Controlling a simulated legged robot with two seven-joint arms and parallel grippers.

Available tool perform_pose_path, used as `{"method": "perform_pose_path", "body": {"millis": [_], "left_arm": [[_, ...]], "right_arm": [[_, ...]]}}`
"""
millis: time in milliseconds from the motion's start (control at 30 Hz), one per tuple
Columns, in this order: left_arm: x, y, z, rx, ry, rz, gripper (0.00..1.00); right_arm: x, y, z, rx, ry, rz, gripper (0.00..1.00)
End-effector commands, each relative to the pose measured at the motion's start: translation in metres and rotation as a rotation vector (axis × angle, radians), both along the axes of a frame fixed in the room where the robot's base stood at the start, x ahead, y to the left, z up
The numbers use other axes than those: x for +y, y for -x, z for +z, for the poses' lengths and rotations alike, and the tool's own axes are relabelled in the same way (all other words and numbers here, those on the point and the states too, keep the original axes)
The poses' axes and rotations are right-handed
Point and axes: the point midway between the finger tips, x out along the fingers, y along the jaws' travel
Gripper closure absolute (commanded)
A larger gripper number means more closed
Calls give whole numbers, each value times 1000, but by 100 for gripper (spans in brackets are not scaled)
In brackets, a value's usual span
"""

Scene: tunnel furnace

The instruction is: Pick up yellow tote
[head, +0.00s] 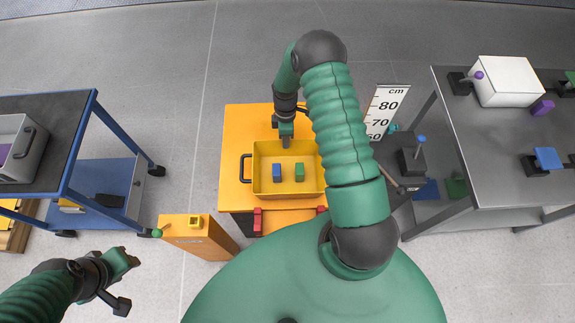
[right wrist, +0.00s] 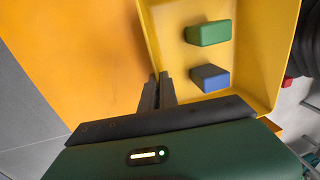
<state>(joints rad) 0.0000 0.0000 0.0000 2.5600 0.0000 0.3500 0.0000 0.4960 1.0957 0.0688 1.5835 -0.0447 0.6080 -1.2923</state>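The yellow tote (head: 262,187) sits on an orange-topped surface (head: 234,130), with a blue block (head: 277,172) and a green block (head: 299,171) inside. A black handle (head: 245,168) shows at its left side. My right gripper (head: 286,142) is at the tote's far wall. In the right wrist view, its two fingers (right wrist: 158,91) are close together, one on each side of the tote's wall (right wrist: 151,40), and appear shut on it. My left gripper (head: 132,260) is at lower left, away from the tote; its fingers are too small to read.
A blue cart (head: 135,180) with a grey bin (head: 30,160) stands at left. A narrow orange stand (head: 205,241) is nearer me. A grey table (head: 490,140) with a white box (head: 507,80) is at right. A height scale (head: 383,110) stands close right of the tote's surface.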

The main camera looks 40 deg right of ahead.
Motion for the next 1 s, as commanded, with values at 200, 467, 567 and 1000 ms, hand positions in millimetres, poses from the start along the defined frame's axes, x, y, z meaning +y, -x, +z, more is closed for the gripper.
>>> {"method": "perform_pose_path", "body": {"millis": [200,467,567,1000], "left_arm": [[0,0,1,0,0,0,64],[0,0,4,0,0,0,64],[0,0,4,0,0,0,64],[0,0,4,0,0,0,64]], "right_arm": [[-1,0,12,-1,2,-1,100],[-1,0,72,-4,3,1,100],[0,0,89,-2,2,0,100],[0,1,101,0,0,0,100]]}}
